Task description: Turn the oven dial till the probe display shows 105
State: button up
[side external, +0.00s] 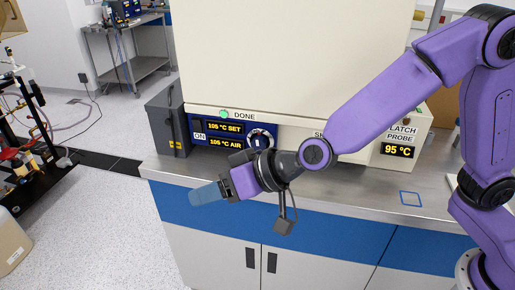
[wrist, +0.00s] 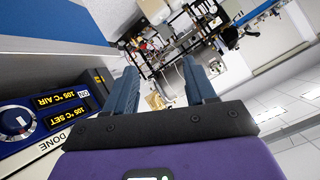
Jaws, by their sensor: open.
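The oven (side external: 300,55) is a large cream box on the steel bench. Its blue control panel (side external: 205,140) reads 105 °C SET and 105 °C AIR, beside a lit green DONE lamp (side external: 224,115). The oven dial (side external: 261,140) is round with a white ring, partly hidden by my wrist; it also shows in the wrist view (wrist: 15,120). The probe display (side external: 398,150) at the right reads 95 °C, under the label LATCH PROBE. My gripper (side external: 205,194) is open and empty in front of the bench edge, pointing left, apart from the dial. Its two blue fingers (wrist: 160,90) are spread in the wrist view.
A dark grey box (side external: 167,125) stands left of the panel. A blue square outline (side external: 410,199) marks the bare bench top at right. A black cart (side external: 30,150) with equipment stands at the far left. Open floor lies left of the bench.

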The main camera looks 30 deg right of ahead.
jog(key=w+a+f+m+t+h, duration=0.2)
jog(key=w+m+t, duration=0.2)
jog(key=w, duration=0.3)
jog(key=m+h, duration=1.1)
jog(key=h, duration=0.8)
send_near(258, 147)
jog(key=shift+t, duration=0.4)
jog(key=x, duration=0.9)
jog(key=shift+w+d+f, duration=0.2)
jog(key=shift+d+f, duration=0.1)
jog(key=shift+f, duration=0.05)
jog(key=c, duration=0.7)
